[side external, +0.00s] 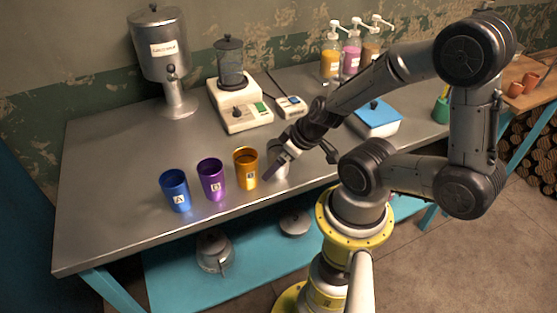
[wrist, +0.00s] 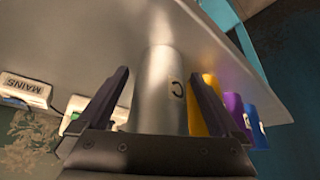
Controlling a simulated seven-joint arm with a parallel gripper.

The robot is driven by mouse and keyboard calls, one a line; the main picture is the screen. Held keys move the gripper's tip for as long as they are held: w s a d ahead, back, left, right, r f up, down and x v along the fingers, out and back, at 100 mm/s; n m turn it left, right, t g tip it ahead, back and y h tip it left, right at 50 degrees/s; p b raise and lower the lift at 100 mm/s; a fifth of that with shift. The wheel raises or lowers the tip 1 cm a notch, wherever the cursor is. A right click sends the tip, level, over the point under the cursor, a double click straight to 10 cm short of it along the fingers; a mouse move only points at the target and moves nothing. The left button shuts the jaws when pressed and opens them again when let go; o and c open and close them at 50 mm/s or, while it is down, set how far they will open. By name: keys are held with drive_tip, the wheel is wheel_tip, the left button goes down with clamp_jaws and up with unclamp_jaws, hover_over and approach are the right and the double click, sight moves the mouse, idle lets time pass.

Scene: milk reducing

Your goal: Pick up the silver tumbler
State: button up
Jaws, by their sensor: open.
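The silver tumbler (side external: 277,158) stands on the metal table, at the right end of a row of tumblers. My gripper (side external: 301,160) is at it in the side view and partly covers it. In the wrist view the silver tumbler (wrist: 160,92), marked with a dark letter C, lies between the two fingers of my open gripper (wrist: 162,85). A gap shows between the left finger and the tumbler; the right finger looks closer to it. I cannot tell whether either finger touches it.
A gold tumbler (side external: 246,168) stands close beside it, then a purple (side external: 212,180) and a blue tumbler (side external: 175,190). The table (side external: 110,225) is bare at front left.

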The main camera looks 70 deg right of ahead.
sight(269, 142)
drive_tip(key=shift+c, duration=0.2)
drive_tip(key=c, duration=1.4)
drive_tip(key=shift+o, duration=0.2)
drive_tip(key=shift+r, duration=0.1)
drive_tip(key=shift+r, duration=4.95)
